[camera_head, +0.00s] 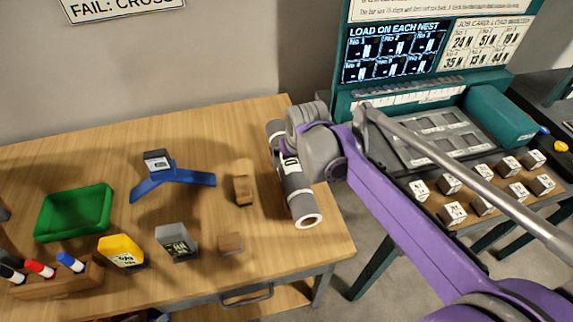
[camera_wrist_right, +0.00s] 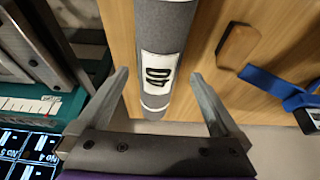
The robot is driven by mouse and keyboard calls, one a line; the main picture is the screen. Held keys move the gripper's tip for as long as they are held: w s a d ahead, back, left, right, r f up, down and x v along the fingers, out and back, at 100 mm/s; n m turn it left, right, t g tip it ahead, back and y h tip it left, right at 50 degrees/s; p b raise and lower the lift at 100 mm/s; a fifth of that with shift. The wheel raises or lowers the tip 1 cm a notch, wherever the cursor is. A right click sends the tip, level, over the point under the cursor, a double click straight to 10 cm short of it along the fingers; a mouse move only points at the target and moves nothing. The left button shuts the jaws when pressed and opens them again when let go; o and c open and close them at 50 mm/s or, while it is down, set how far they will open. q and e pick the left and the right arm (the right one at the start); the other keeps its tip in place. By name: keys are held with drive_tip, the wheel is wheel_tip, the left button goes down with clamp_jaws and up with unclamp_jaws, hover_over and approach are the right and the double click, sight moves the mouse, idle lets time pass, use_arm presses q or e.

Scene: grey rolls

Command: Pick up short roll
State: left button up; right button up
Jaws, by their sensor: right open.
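A grey roll (camera_head: 297,184) lies on the right end of the wooden table, its open end with a pale rim towards the table's front. It has white bands and a white label with dark digits. It also fills the middle of the right wrist view (camera_wrist_right: 165,35). Only this one roll shows clearly, and my arm hides part of its far half. My right gripper (camera_wrist_right: 159,76) is open, its fingertips on either side of the roll in the picture. I cannot tell whether they touch it or are still above it. My left gripper is not in view.
On the table are a green tray (camera_head: 39,222), a blue stand (camera_head: 190,178) with a small block, a yellow block (camera_head: 121,251), a grey block (camera_head: 176,241) and wooden blocks (camera_head: 243,190). A teal station (camera_head: 498,115) stands right, with several labelled cubes.

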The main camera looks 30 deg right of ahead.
sight(291, 163)
drive_tip(key=x, duration=0.7)
drive_tip(key=shift+w+d+f, duration=0.1)
drive_tip(key=shift+w+d, duration=0.1)
drive_tip(key=shift+w, duration=0.15)
drive_tip(key=c, duration=1.4)
